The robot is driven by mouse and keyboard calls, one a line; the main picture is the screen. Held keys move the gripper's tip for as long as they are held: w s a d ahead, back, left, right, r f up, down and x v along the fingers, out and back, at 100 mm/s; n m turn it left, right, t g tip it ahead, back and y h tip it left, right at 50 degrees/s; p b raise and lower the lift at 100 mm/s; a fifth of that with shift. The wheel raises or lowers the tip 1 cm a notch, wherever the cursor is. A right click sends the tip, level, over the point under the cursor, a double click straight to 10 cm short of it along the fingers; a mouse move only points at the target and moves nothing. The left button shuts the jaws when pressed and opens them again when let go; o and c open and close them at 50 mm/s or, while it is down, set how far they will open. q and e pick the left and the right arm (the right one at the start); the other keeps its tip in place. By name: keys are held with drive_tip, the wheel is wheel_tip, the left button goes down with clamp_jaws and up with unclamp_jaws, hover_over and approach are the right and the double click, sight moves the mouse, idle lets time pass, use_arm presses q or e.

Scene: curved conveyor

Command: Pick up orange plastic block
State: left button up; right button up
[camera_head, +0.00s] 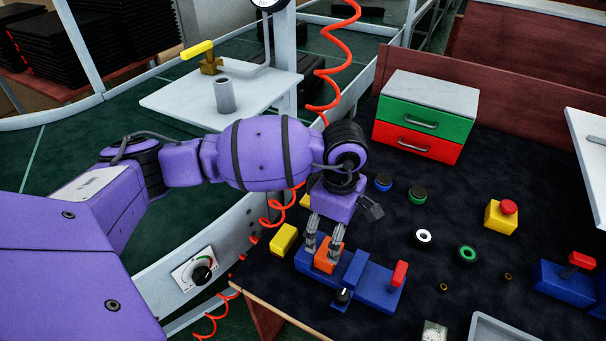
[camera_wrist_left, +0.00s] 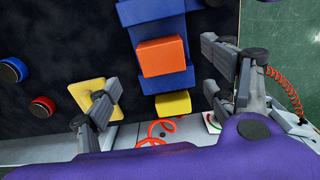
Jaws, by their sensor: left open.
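The orange plastic block (camera_head: 325,260) sits on a blue fixture (camera_head: 375,287) near the front left of the dark table. In the left wrist view the orange block (camera_wrist_left: 161,57) lies between my spread fingers, above a blue surface (camera_wrist_left: 158,20). My left gripper (camera_head: 323,245) is open, pointing down over the block, with a finger to each side of it. In the wrist view the left gripper (camera_wrist_left: 165,90) shows a gap between its fingers and the block, and I cannot tell the remaining height. My right gripper is not in view.
A yellow block (camera_head: 283,240) lies just left of the fixture. A red-topped lever (camera_head: 399,274) rises at the fixture's right end. A drawer box (camera_head: 427,115) stands behind. Several round buttons lie to the right. A red coiled hose (camera_head: 277,205) runs along the table's left edge.

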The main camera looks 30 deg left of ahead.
use_arm(q)
drive_tip(key=shift+w+f, duration=0.1)
drive_tip(key=shift+f, duration=0.6)
drive_tip(key=f, duration=0.1)
drive_tip(key=f+b, duration=0.1)
drive_tip(key=f, duration=0.1)
drive_tip(key=f+b, duration=0.1)
drive_tip(key=shift+s+a+f, duration=0.1)
drive_tip(key=shift+s+f, duration=0.1)
drive_tip(key=shift+s, duration=0.05)
drive_tip(key=shift+f, duration=0.25)
drive_tip(key=shift+w+r, duration=0.15)
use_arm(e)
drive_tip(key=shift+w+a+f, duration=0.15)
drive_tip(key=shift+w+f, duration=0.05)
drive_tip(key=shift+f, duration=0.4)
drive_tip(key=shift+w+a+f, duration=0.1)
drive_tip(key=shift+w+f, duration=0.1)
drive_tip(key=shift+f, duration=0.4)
use_arm(q)
drive_tip(key=c, duration=1.3)
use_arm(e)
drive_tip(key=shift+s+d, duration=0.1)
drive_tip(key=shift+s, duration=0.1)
